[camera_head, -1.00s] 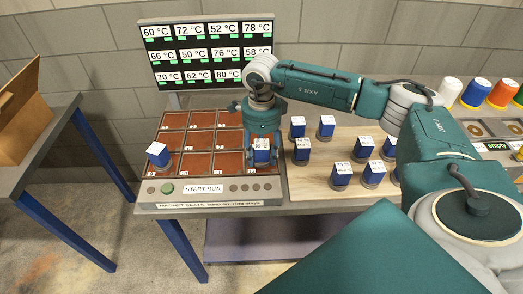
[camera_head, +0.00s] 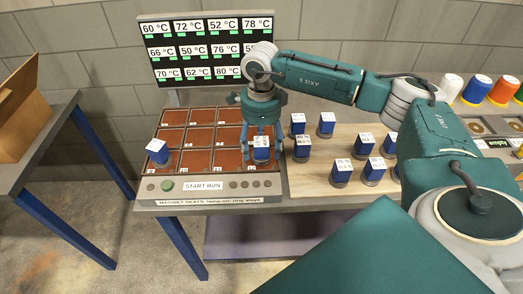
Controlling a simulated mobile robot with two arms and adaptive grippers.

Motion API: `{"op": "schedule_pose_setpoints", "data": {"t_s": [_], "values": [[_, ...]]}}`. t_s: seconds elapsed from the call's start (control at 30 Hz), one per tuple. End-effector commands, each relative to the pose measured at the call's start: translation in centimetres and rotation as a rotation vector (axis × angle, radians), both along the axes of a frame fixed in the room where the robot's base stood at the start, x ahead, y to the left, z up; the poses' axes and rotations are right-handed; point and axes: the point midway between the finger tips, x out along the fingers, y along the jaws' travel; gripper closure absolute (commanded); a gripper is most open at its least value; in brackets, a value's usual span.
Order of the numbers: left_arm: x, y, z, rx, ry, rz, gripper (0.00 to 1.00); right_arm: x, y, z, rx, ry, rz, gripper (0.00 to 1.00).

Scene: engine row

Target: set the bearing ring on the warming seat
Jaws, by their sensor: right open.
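A blue piece with a white label on top, which I take for the bearing ring (camera_head: 261,154), sits on the front right red-brown seat (camera_head: 234,160) of the grey warming panel. My right gripper (camera_head: 262,138) is directly above it, pointing down, with its fingers open on either side of the upper part of the piece. Whether the fingers touch it is too small to tell. A similar blue piece (camera_head: 158,155) sits on the front left seat. My left gripper is not in view.
Several more labelled blue pieces (camera_head: 341,178) stand on the wooden board (camera_head: 312,190) to the right. A temperature display (camera_head: 205,52) stands behind the panel. A START RUN strip (camera_head: 203,185) runs along its front. Coloured cups (camera_head: 476,90) stand at far right.

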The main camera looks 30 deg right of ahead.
Motion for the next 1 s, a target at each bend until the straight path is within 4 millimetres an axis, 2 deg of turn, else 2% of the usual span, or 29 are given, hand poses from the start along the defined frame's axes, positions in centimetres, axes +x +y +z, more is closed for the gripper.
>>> {"op": "schedule_pose_setpoints", "data": {"t_s": [0.03, 0.3, 0.5, 0.67, 1.0], "values": [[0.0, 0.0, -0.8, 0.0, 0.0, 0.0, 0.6, 0.1, 0.0, 0.7, 0.001, -0.005, 0.001, 0.35], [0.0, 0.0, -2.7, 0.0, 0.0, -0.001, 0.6, 0.1, 0.1, 6.6, 0.002, -0.005, 0.001, 0.35], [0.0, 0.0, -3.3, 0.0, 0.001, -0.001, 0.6, 0.0, 0.1, 9.5, 0.002, -0.001, 0.0, 0.35], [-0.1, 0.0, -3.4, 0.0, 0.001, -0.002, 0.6, 0.0, 0.1, 10.3, 0.001, 0.001, 0.001, 0.35], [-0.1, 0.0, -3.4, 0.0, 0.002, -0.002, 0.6, -0.1, 0.0, 10.4, 0.001, 0.002, 0.001, 0.35]]}}
